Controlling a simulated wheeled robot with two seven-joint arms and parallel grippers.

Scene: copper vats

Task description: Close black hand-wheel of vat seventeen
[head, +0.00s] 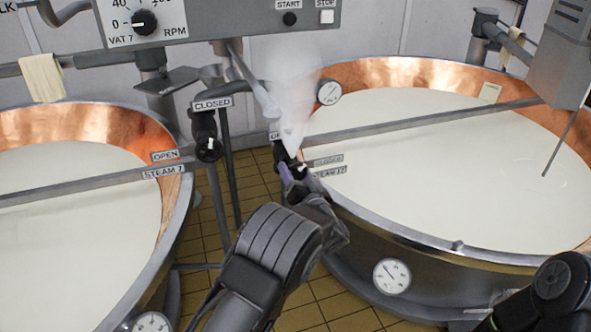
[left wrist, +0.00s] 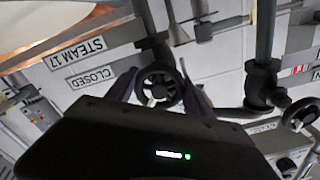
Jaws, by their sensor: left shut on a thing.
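The black hand-wheel of vat seventeen shows in the left wrist view (left wrist: 158,86), with a white pointer on it. In the head view the wheel (head: 284,158) is partly hidden by my gripper. A "STEAM 17" plate (left wrist: 84,55) and a "CLOSED" plate (left wrist: 91,79) sit beside it. I cannot tell exactly which mark the pointer meets. My left gripper (head: 294,175) is at the wheel, its fingers on either side of the rim, shut on it. Vat seventeen (head: 440,165) is the copper vat on the right, full of pale liquid. My right gripper is out of view.
White steam (head: 287,100) rises above the wheel. Vat seven (head: 110,130) stands left with its own black hand-wheel (head: 207,148). A control box (head: 210,22) hangs above. Pipes stand between the vats, and yellow tiled floor (head: 250,190) shows in the gap.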

